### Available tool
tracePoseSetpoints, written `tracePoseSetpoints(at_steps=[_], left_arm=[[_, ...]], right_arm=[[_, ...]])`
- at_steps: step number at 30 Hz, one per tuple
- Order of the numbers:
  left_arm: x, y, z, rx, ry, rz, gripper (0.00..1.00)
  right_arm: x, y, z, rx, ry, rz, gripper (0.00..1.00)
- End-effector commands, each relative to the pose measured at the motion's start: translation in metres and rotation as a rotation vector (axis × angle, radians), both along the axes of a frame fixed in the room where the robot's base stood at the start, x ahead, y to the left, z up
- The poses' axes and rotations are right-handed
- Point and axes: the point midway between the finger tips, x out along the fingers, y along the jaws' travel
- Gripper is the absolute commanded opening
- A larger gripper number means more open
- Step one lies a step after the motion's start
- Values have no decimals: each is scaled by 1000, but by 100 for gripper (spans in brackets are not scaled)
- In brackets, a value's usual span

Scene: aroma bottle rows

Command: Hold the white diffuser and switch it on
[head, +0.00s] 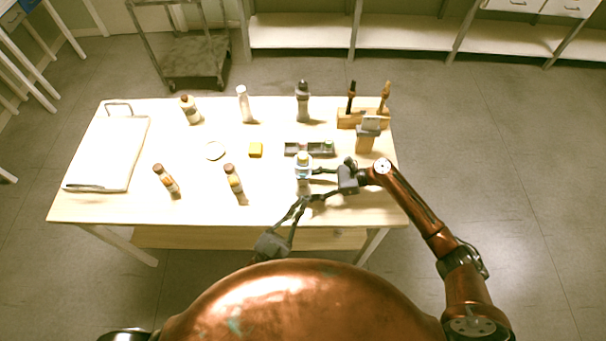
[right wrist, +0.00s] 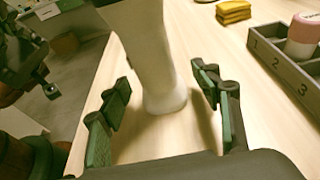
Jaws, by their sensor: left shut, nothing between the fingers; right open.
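The white diffuser (head: 303,170) stands upright near the front right of the table. In the right wrist view its white body (right wrist: 150,55) rises between my right gripper's fingers, with its top cut off by the frame. My right gripper (head: 313,182) is open, one finger on each side of the diffuser. In the right wrist view the right gripper (right wrist: 163,108) shows gaps between its fingers and the body. My left gripper (head: 302,202) comes from the front edge, shut and empty, its tips just in front of the diffuser, close to the right gripper's lower finger.
A numbered grey rack (head: 289,149) lies just behind the diffuser, with a yellow block (head: 255,149) and white disc (head: 214,151) to its left. Several bottles stand in front and back rows. A wooden holder (head: 346,121) is at back right, a white tray (head: 108,150) at left.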

Motion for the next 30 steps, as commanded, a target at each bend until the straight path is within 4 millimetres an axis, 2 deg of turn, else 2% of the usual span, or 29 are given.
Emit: tracePoseSetpoints(at_steps=[15,21,30], left_arm=[[0,0,0,0,0,0,0],[0,0,0,0,0,0,0],[0,0,0,0,0,0,0]], right_arm=[[0,-92,27,-3,0,-2,58],[0,-109,33,-1,1,-1,58],[0,-111,33,-1,1,0,58]])
